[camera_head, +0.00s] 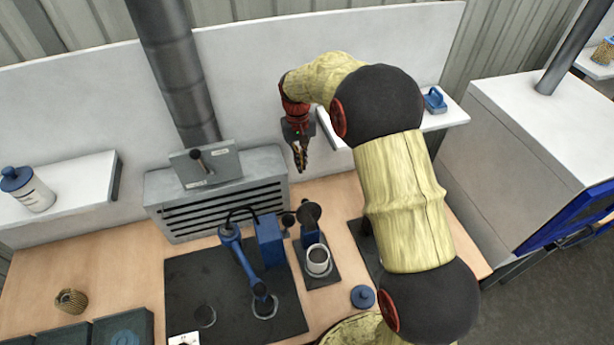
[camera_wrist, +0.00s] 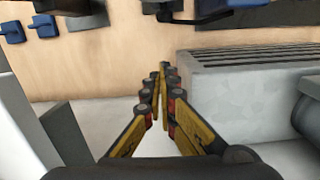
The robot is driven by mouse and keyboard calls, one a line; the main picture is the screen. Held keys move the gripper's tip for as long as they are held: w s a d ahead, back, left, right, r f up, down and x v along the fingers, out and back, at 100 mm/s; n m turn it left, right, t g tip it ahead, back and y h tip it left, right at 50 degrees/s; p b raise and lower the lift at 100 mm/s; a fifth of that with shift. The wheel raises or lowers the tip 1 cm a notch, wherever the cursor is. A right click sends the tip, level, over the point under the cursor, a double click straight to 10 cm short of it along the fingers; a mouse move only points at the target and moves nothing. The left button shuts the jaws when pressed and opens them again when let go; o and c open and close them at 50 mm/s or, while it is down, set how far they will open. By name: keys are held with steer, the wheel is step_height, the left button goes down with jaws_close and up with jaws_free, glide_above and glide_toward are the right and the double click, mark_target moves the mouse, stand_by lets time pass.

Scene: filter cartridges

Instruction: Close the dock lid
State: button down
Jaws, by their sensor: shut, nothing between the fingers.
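A grey vented box (camera_head: 222,205) stands against the back wall, and I take it for the dock. A grey plate with a dark knob, which looks like its lid (camera_head: 222,168), stands tilted up on the box's top. My gripper (camera_head: 300,163) hangs in the air to the right of the plate, apart from it, near the box's right end. In the wrist view my gripper (camera_wrist: 163,70) has its fingers together and empty. The vented box (camera_wrist: 235,100) lies to the right of the fingertips there. The plate's hinge is not clear.
A dark pipe (camera_head: 172,60) rises behind the plate. A pleated cartridge (camera_head: 71,301) lies at left. Wall shelves (camera_head: 75,187) flank the box.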

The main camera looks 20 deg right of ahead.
steer(key=s+f, duration=0.4)
steer(key=f, duration=0.4)
steer(key=shift+s, duration=0.2)
steer(key=shift+a, duration=0.1)
steer(key=shift+s, duration=0.1)
steer(key=shift+s+r+t, duration=0.25)
steer(key=shift+r+t, duration=0.05)
stand_by(0.3)
